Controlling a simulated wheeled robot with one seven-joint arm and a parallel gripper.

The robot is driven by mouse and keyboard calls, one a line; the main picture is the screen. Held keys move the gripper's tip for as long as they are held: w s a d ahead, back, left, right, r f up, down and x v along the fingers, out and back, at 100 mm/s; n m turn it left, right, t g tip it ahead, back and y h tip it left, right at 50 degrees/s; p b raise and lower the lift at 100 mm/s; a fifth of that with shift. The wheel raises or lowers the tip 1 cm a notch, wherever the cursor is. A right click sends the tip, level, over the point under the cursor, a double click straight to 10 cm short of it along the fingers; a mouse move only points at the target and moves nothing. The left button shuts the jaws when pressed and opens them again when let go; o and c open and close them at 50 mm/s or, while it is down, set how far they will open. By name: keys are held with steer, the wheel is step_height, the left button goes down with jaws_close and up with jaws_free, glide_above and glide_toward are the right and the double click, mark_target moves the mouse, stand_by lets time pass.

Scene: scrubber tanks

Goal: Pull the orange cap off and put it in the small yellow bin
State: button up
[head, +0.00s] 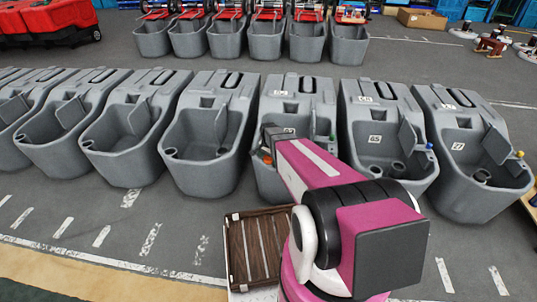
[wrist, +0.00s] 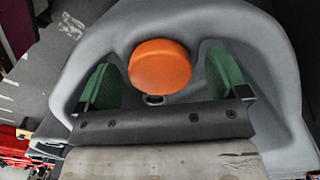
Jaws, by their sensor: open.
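The orange cap (wrist: 160,66) is a round disc on a grey moulded tank (wrist: 215,22) in the wrist view. My gripper (wrist: 163,78) is open, with one green finger pad on each side of the cap. A gap shows between each pad and the cap, so it is not gripped. In the head view a small bit of the orange cap (head: 267,158) shows at the left side of the middle tank (head: 268,180), beside my pink arm. My gripper's fingers are mostly hidden there. I cannot make out a small yellow bin in either view.
More grey tanks (head: 210,130) stand in a row on both sides, with another row (head: 265,40) behind. A brown slatted crate (head: 234,255) sits on the floor in front of the middle tank. The floor at front left is clear.

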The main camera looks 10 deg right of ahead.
mark_target(269, 158)
steer(key=shift+f, duration=0.1)
steer(key=c, duration=1.1)
steer(key=shift+r, duration=1.05)
stand_by(0.8)
steer(key=shift+r, duration=2.95)
steer(key=shift+r, duration=0.1)
